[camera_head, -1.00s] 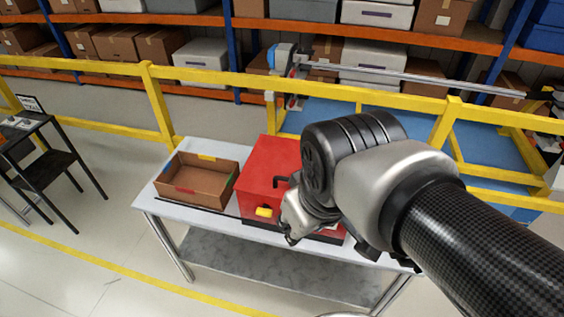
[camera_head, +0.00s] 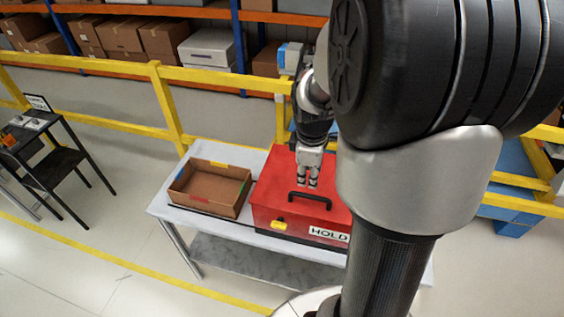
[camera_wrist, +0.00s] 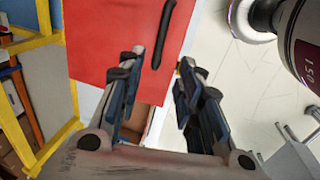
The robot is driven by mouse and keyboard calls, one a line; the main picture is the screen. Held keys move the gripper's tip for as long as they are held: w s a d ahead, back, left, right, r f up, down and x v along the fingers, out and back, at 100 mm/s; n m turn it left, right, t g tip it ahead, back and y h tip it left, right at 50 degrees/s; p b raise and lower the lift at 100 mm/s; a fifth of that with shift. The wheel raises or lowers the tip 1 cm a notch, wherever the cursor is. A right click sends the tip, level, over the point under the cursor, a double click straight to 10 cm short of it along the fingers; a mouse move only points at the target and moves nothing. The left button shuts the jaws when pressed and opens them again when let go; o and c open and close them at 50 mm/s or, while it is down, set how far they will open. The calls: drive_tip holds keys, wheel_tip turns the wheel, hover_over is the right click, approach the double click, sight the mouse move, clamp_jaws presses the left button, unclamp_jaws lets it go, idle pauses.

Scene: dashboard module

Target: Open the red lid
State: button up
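The red lid (camera_head: 275,190) tops a red box on the white table, with a black handle (camera_head: 310,199) on it. The lid is shut. A yellow latch (camera_head: 279,224) and a "HOLD" label are on the box's front. My gripper (camera_head: 307,185) is above the lid, just behind the handle in the head view. In the wrist view, the red lid (camera_wrist: 120,35) and handle (camera_wrist: 165,33) lie beyond my gripper (camera_wrist: 160,70). Its fingers are apart with nothing between them. Whether a fingertip touches the lid cannot be told.
An open cardboard box (camera_head: 211,189) with coloured marks stands on the table (camera_head: 170,212) left of the red box. A yellow rail (camera_head: 215,80) runs behind the table. A black chair (camera_head: 55,168) is at the far left. My arm hides the table's right side.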

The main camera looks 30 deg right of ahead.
sight(308, 195)
drive_tip(key=f, duration=0.4)
drive_tip(key=w+d+f+b, duration=0.1)
drive_tip(key=f, duration=0.2)
drive_tip(key=f+b, duration=0.1)
drive_tip(key=f, duration=0.3)
drive_tip(key=shift+w+d+f, duration=0.3)
drive_tip(key=shift+d+f, duration=0.05)
drive_tip(key=shift+c, duration=0.2)
clamp_jaws()
